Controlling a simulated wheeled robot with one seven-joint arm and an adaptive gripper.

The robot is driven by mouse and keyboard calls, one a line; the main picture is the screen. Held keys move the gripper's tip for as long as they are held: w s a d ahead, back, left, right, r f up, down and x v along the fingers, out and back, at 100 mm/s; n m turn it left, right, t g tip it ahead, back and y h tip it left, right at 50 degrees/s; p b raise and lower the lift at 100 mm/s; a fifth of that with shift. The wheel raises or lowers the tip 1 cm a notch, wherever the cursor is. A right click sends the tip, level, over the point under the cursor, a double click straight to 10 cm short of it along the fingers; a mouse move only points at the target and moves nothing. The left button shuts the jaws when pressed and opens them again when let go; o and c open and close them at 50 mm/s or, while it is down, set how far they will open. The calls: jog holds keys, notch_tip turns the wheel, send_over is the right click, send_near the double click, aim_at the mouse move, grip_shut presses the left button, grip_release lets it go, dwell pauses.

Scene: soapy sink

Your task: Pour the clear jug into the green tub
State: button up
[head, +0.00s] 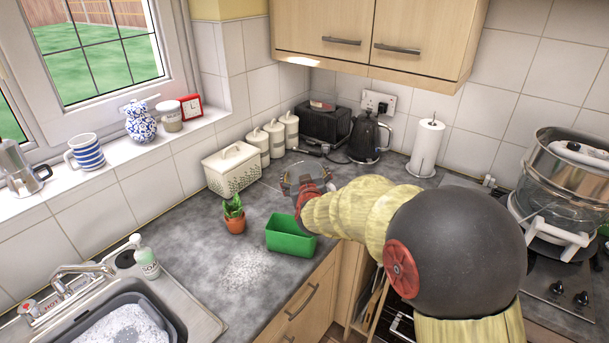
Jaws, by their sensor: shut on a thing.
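The green tub (287,243) stands on the grey worktop near its front edge, with its open top up. The clear jug (297,171) is behind and slightly right of the tub, near the rear of the worktop. My gripper (309,190), red at the end of the pale yellow arm, is shut on the jug. The fingers and arm hide part of the jug. I cannot tell whether it touches the worktop, or how much it holds.
A small potted plant (235,214) stands just left of the tub. White powder (243,268) lies left of the tub. The sink (190,310) is front left.

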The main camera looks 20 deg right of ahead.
aim_at(296, 182)
jog(key=shift+f+n+t+h+b, duration=0.1)
jog(key=shift+n+t+h+b, duration=0.3)
jog(key=shift+n+t+b, duration=0.3)
jog(key=shift+a+f+n+t+h+b, duration=0.1)
jog(key=shift+f+n+t+h+b, duration=0.2)
jog(key=shift+n+b, duration=0.6)
jog(key=shift+a+f+n+t+h+b, duration=0.1)
jog(key=shift+f+n+t+b, duration=0.3)
jog(key=shift+b, duration=0.75)
jog(key=shift+s+a+f+n+t+b, duration=0.1)
jog(key=shift+a+f+n+t+b, duration=0.25)
jog(key=shift+n+b, duration=0.55)
jog(key=shift+s+a+f+n+t+b, duration=0.1)
jog(key=shift+f+n+t+b, duration=0.45)
jog(key=shift+b, duration=0.5)
jog(key=shift+n+b, duration=0.25)
jog(key=shift+b, duration=0.2)
jog(key=shift+s+a+f+n+t+b, duration=0.1)
jog(key=shift+a+f+n+t+b, duration=0.35)
jog(key=shift+b, duration=0.55)
jog(key=shift+s+f+n+t+b, duration=0.1)
jog(key=shift+n+t+b, duration=0.25)
jog(key=shift+n+b, duration=0.45)
jog(key=shift+a+f+n+t+y+b, duration=0.15)
jog(key=shift+a+n+t+y+b, duration=0.35)
jog(key=shift+b, duration=0.75)
